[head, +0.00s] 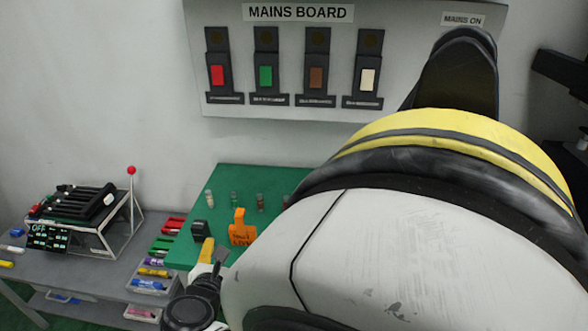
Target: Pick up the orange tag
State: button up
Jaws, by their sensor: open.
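The orange tag (242,228) stands upright on the green mat (225,180), with dark lettering on its lower part. My gripper (214,250) is in front of the tag and a little left of it in the head view. It is open, with nothing visible between its fingers. One finger shows yellow and the other dark grey. I cannot tell how far the fingers are from the tag. My own white arm with a yellow band covers the right part of the mat.
A small dark block (200,230) and several small cylinders stand on the mat. Coloured pieces lie along the grey bench (110,270). A device marked OFF (75,212) and a red-knobbed lever (131,171) are at left. The MAINS BOARD (290,60) is behind.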

jog(key=shift+n, duration=0.7)
jog(key=x, duration=0.1)
jog(key=b+x, duration=0.1)
jog(key=x, duration=0.1)
jog(key=f+b+x, duration=0.1)
jog(key=x, duration=0.1)
jog(key=shift+a, duration=0.4)
jog(key=b+x, duration=0.1)
jog(key=x, duration=0.1)
jog(key=b+x, duration=0.1)
jog(key=x, duration=0.2)
jog(key=shift+w+a+b, duration=0.15)
jog(key=shift+w+b, duration=0.1)
jog(key=shift+b, duration=0.1)
jog(key=shift+r, duration=0.1)
jog(key=c, duration=1.2)
